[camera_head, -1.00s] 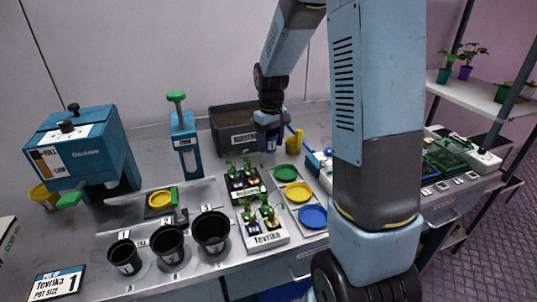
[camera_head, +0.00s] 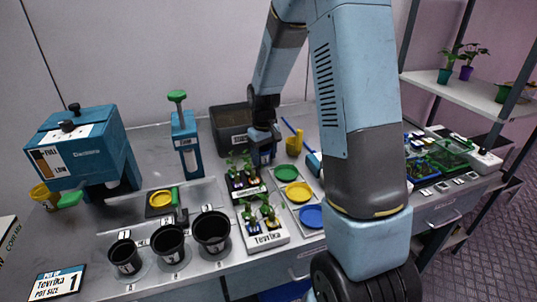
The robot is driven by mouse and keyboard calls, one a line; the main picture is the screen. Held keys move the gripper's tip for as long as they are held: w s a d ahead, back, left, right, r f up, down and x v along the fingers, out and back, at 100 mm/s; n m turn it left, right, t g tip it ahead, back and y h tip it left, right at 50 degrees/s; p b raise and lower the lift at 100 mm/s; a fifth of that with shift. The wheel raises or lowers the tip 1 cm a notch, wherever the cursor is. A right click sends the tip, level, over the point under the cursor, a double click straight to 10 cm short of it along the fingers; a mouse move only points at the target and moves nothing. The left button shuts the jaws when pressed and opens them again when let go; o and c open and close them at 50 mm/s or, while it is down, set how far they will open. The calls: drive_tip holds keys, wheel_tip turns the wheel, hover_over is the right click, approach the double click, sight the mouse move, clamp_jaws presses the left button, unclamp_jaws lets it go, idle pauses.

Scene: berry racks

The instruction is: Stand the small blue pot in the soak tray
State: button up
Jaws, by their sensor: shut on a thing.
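My gripper (camera_head: 262,152) is shut, low over the bench behind the black seedling tray. It holds something small and mostly hidden between its fingers, seemingly the small blue pot, of which only a dark blue patch shows. I cannot tell whether the thing touches the surface below. Which container is the soak tray is not clear. A grey tray (camera_head: 299,205) with green, yellow and blue round dishes lies just right of the seedlings.
A grey bin (camera_head: 216,140) stands behind my gripper, and a yellow cup (camera_head: 293,146) to its right. The black seedling tray (camera_head: 249,193) and white seedling tray (camera_head: 266,240) are in front. Several black pots (camera_head: 211,232) line the front edge. A blue dispenser (camera_head: 186,145) stands left.

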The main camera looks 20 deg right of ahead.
drive_tip(key=o, duration=1)
drive_tip(key=shift+o, duration=0.2)
drive_tip(key=shift+r, duration=0.1)
